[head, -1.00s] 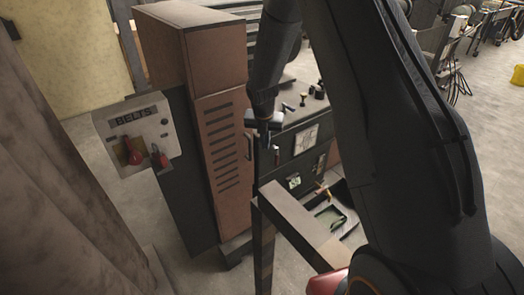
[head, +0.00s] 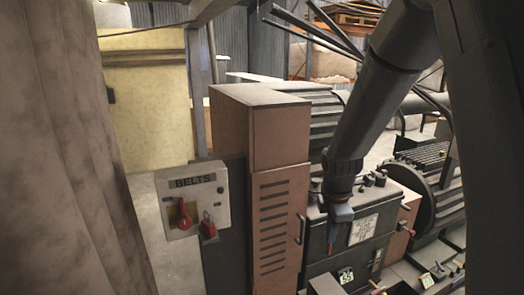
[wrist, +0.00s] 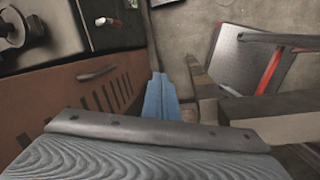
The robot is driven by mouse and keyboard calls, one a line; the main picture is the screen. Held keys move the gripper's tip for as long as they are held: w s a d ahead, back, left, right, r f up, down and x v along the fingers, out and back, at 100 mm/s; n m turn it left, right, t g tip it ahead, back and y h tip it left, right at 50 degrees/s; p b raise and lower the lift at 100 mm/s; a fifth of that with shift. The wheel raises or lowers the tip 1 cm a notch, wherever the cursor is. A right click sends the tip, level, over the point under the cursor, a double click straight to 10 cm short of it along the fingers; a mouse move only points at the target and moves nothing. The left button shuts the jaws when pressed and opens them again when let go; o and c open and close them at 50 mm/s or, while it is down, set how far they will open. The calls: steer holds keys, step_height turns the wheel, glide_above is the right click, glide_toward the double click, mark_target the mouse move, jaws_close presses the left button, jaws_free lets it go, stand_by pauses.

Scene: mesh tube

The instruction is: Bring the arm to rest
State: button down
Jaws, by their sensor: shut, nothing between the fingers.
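My gripper (head: 332,236) hangs pointing down at the end of my dark arm, in front of the dark machine in the head view. Its fingers are together and nothing shows between them. In the wrist view, my gripper (wrist: 161,84) shows as blue fingers pressed together over open space. The brown cabinet with slots (wrist: 90,85) is to its left and a wooden post (wrist: 200,80) is close to its right.
A tall brown cabinet (head: 280,165) stands left of my arm. A box labelled BELTS (head: 190,200) with red handles is on its left side. The dark machine (head: 390,205) with knobs is behind my gripper. A grey panel with a red edge (wrist: 250,65) lies at right in the wrist view.

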steer(key=s+a+f+m+b, duration=0.1)
steer(key=s+m+b, duration=0.2)
steer(key=s+m, duration=1.4)
steer(key=shift+a+m+g+y+b, duration=0.15)
steer(key=shift+m+g+y+b, duration=0.2)
steer(key=shift+m, duration=0.35)
